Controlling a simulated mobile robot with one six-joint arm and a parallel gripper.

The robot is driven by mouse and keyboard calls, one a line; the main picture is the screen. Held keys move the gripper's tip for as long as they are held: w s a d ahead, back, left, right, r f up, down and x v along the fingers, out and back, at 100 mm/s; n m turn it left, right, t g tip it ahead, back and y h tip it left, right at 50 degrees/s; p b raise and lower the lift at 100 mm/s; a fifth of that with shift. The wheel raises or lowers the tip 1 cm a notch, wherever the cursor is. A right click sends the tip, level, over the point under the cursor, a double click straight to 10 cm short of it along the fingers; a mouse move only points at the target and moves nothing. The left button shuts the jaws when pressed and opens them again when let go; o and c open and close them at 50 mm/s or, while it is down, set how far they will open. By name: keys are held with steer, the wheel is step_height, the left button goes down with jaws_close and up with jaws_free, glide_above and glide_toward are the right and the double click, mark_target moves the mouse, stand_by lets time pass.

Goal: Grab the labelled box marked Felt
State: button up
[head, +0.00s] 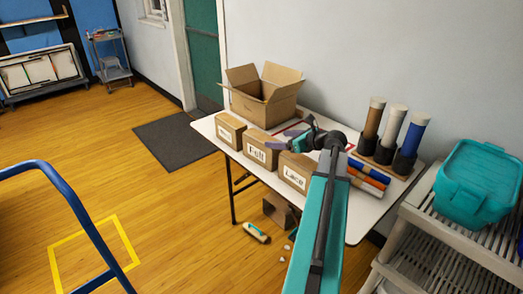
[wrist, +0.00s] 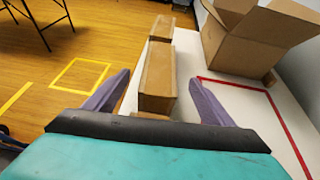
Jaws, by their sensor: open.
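The box marked Felt (head: 255,155) is brown cardboard, the middle of three in a row along the table's front edge. The box marked Lace (head: 294,172) stands to its right. A third box (head: 229,130) stands to its left, its label too small to read. My gripper (head: 287,138) is open and empty just behind and above the Felt box. In the wrist view its two purple fingers spread to either side of the near box (wrist: 157,75), apart from it. By position this appears to be the Felt box; no label shows there. The left-hand box is beyond it (wrist: 162,28).
An open carton (head: 266,100) stands behind the row on the white table (head: 345,222). Red tape (wrist: 262,90) marks the table. Upright tubes (head: 395,122) and coloured rolls (head: 367,178) are to the right. A teal bin (head: 475,190) sits on a shelf.

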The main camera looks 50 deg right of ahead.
mark_target(263, 138)
steer(key=shift+x, duration=1.55)
steer(key=shift+p+x, duration=0.3)
steer(key=shift+x, duration=2.35)
steer(key=shift+c, duration=0.3)
steer(key=c, duration=1.8)
